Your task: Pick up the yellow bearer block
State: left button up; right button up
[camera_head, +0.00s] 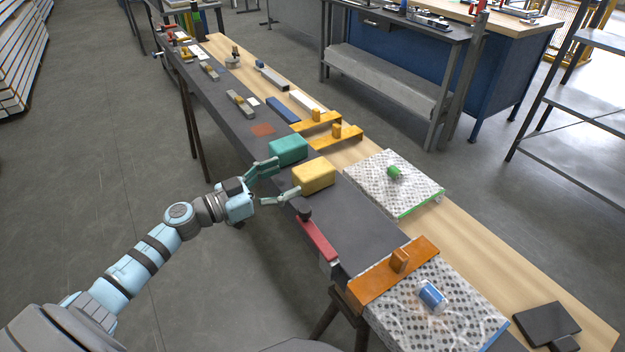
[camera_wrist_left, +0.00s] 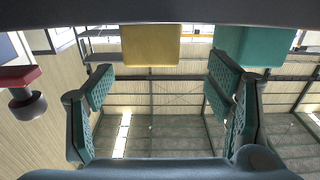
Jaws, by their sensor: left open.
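The yellow bearer block (camera_head: 314,177) sits on the dark strip of the long bench, close to its left edge. It also shows at the top of the left wrist view (camera_wrist_left: 150,45), ahead of the gap between the fingers. My left gripper (camera_head: 284,178) is open and empty, a little to the left of the yellow block and apart from it. Its two green fingers show spread in the left wrist view (camera_wrist_left: 163,100). My right gripper is not in view.
A teal block (camera_head: 288,150) stands just behind the yellow one, with a small gap. A red-handled clamp (camera_head: 318,238) is at the bench edge in front. A speckled plate (camera_head: 392,184) lies to the right. Orange brackets (camera_head: 336,137) lie farther back.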

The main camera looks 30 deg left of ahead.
aim_at(314, 168)
pick_arm(q)
jog(key=x, duration=0.3)
jog(key=shift+w+d+r, duration=0.15)
jog(key=shift+d, duration=0.25)
jog(key=x, duration=0.4)
jog(key=shift+w+d, duration=0.2)
jog(key=shift+d, duration=0.15)
jog(key=c, duration=1)
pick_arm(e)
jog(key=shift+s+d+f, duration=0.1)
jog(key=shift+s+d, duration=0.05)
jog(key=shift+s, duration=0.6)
